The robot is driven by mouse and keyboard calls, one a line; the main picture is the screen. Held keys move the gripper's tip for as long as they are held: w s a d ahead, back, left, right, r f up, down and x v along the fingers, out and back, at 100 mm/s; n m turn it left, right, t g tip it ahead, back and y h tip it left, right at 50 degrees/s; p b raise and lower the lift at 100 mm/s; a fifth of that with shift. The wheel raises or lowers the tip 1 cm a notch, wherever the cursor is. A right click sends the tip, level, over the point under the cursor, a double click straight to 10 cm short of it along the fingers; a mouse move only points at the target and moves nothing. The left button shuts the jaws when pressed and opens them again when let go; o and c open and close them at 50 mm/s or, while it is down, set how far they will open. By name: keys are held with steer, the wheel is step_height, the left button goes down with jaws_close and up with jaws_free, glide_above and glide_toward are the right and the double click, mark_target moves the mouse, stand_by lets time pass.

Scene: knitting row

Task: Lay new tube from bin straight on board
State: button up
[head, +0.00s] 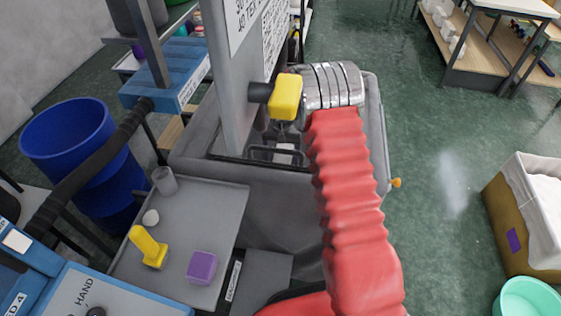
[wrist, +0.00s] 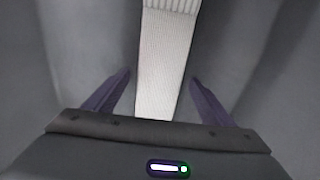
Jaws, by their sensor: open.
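In the wrist view a white, ribbed knitted tube (wrist: 165,60) runs lengthwise between the two purple fingers of my gripper (wrist: 160,75). The fingers are open, with a gap to the tube on each side. The tube's near end is close to the gripper's dark body. Smooth grey surfaces surround it. In the head view my red-sleeved arm reaches over a grey bin (head: 280,190), and my gripper hangs down into it, mostly hidden by the yellow wrist part. A small pale patch shows inside the bin, too small to identify. I cannot tell which surface is the board.
A grey upright panel with signs (head: 232,85) stands beside the arm. A blue bucket (head: 75,150) is farther left.

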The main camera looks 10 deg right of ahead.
steer(key=shift+c, duration=0.6)
steer(key=c, duration=1)
